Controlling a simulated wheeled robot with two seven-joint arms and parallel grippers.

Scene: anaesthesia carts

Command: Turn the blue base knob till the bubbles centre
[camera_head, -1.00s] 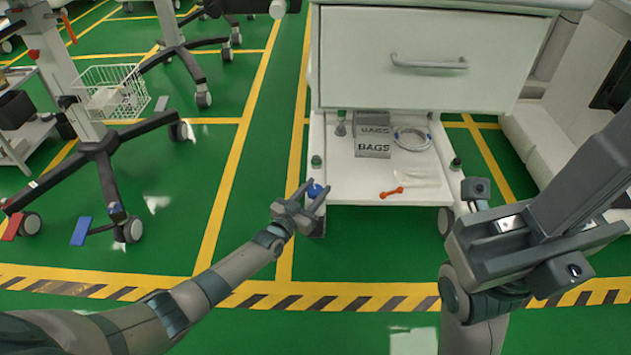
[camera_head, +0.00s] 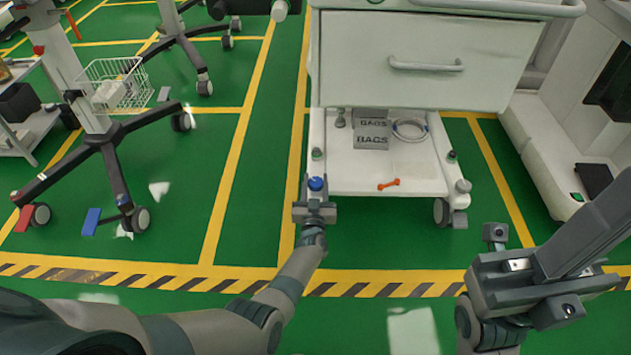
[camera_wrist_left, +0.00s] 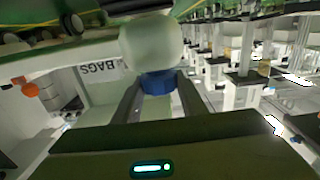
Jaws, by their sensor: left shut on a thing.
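The blue knob (camera_head: 316,184) sits at the front left corner of the white cart's lower shelf (camera_head: 345,187). My left gripper (camera_head: 315,200) is at the knob from the front, shut on it. In the left wrist view the blue knob (camera_wrist_left: 158,82) shows between the two fingers, with a pale rounded part (camera_wrist_left: 152,42) above it. I cannot make out any bubbles in either view. My right arm's end (camera_head: 540,280) is at the lower right, away from the cart; its finger opening is unclear.
The shelf holds grey boxes marked BAGS (camera_head: 372,135), a coiled clear tube (camera_head: 410,129) and an orange tool (camera_head: 388,184). The drawer (camera_head: 420,60) above is shut. A wheeled stand (camera_head: 110,140) with a wire basket is at left. Green floor is clear between.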

